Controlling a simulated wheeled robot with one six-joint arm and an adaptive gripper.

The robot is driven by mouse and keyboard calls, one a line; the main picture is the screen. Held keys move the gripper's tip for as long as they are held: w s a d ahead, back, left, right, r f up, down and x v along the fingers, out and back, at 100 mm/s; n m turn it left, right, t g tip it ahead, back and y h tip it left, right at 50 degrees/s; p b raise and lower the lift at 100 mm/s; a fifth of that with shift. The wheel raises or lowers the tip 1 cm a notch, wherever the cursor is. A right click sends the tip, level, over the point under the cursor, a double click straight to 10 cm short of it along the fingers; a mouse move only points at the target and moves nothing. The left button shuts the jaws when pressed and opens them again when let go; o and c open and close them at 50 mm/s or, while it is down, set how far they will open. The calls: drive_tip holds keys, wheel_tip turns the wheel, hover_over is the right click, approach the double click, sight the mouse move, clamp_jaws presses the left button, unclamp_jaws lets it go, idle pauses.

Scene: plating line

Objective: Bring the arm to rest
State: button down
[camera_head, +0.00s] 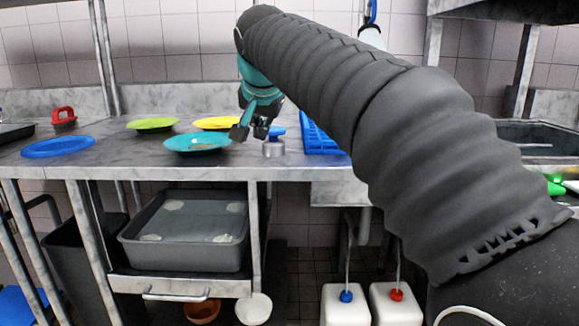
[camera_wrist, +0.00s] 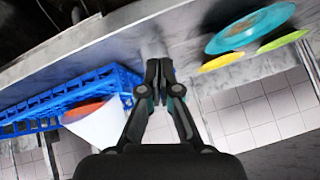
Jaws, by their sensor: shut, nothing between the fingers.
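My grey-sleeved arm stretches across the right of the head view and hides part of the counter and wall.
A blue rack (camera_head: 320,140) stands right of the gripper; in the wrist view it (camera_wrist: 60,103) is at left. A yellow plate (camera_head: 218,123), a green plate (camera_head: 152,124) and a blue plate (camera_head: 58,147) lie on the counter. A grey tub (camera_head: 185,255) sits below.

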drive_tip(key=s+d+f+n+g, duration=0.1)
drive_tip(key=s+d+f+n, duration=0.1)
drive_tip(key=s+d+f, duration=0.3)
drive_tip(key=s+d+f+n+g, duration=0.1)
drive_tip(key=s+f, duration=0.2)
drive_tip(key=f, duration=0.3)
drive_tip(key=s+d+f+n, duration=0.2)
drive_tip(key=s+d+f, duration=0.15)
drive_tip(key=f, duration=0.25)
drive_tip(key=s+d+f+m, duration=0.1)
drive_tip(key=s+d+f, duration=0.5)
drive_tip(key=s, duration=0.3)
drive_tip(key=s+d+f+h, duration=0.1)
drive_tip(key=s+d+f, duration=0.5)
drive_tip(key=s, duration=0.3)
drive_tip(key=shift+s+m+g, duration=0.2)
drive_tip(key=shift+m+g, duration=0.1)
drive_tip(key=shift+m, duration=0.1)
idle(0.8)
